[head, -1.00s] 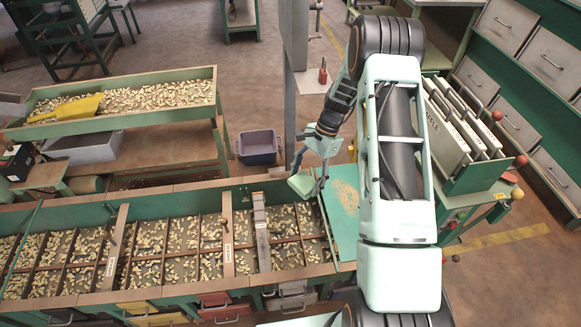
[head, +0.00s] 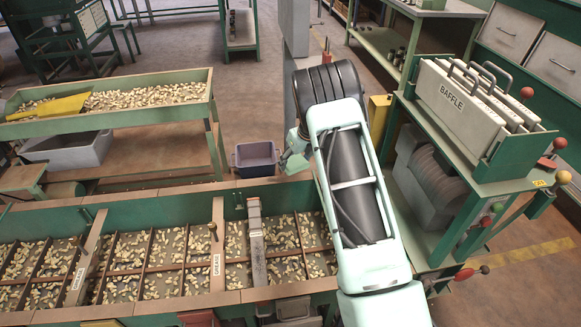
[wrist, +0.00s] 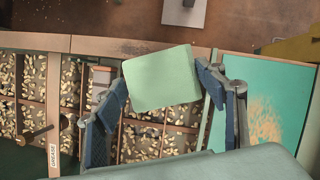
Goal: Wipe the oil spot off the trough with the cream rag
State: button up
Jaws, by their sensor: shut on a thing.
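My gripper (wrist: 162,80) is shut on a pale green, flat, squarish thing (wrist: 163,77), held between its dark blue fingers. The held thing looks green rather than cream; I cannot tell whether it is the rag. In the wrist view it appears over the right end of the trough (wrist: 35,41), a long green bin with a brown rim, dividers and scattered nuts. The trough also shows in the head view (head: 185,195). No other rag shows, and I cannot make out an oil spot.
A turquoise panel (wrist: 231,80) with a tan, crumb-like patch (wrist: 264,122) lies right of the trough. A baffle rack (head: 515,150) stands on the right. A raised nut tray (head: 120,118) and a grey-blue bin (head: 255,155) are behind the trough. Upright handles (head: 211,235) stick up from the trough.

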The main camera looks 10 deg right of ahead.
aim_at(292, 157)
jog(key=w+f+m+b, duration=0.1)
jog(key=w+f+m+h+b, duration=0.1)
jog(key=w, duration=0.1)
jog(key=shift+w+a+f+m+b, duration=0.15)
jog(key=shift+a+m+b, duration=0.15)
jog(key=shift+a+m, duration=0.1)
jog(key=shift+m+h, duration=0.3)
jog(key=shift+m, duration=0.4)
jog(key=shift+s+b+x, duration=0.25)
jog(key=shift+b+x, duration=1.1)
jog(key=shift+x, duration=0.2)
jog(key=shift+s+b+x, duration=0.2)
jog(key=shift+b+x, duration=1.1)
jog(key=shift+x, duration=0.25)
jog(key=shift+a+f+b, duration=0.1)
jog(key=shift+f+b, duration=0.3)
jog(key=shift+f, duration=0.7)
jog(key=shift+a, duration=0.1)
jog(key=shift+a+r+p, duration=0.2)
jog(key=shift+a+p, duration=0.4)
jog(key=shift+a, duration=1.05)
jog(key=shift+a+f, duration=0.2)
jog(key=shift+a, duration=1.95)
jog(key=shift+a+f, duration=0.15)
jog(key=shift+a, duration=2)
jog(key=shift+s, duration=0.1)
jog(key=shift+d, duration=0.1)
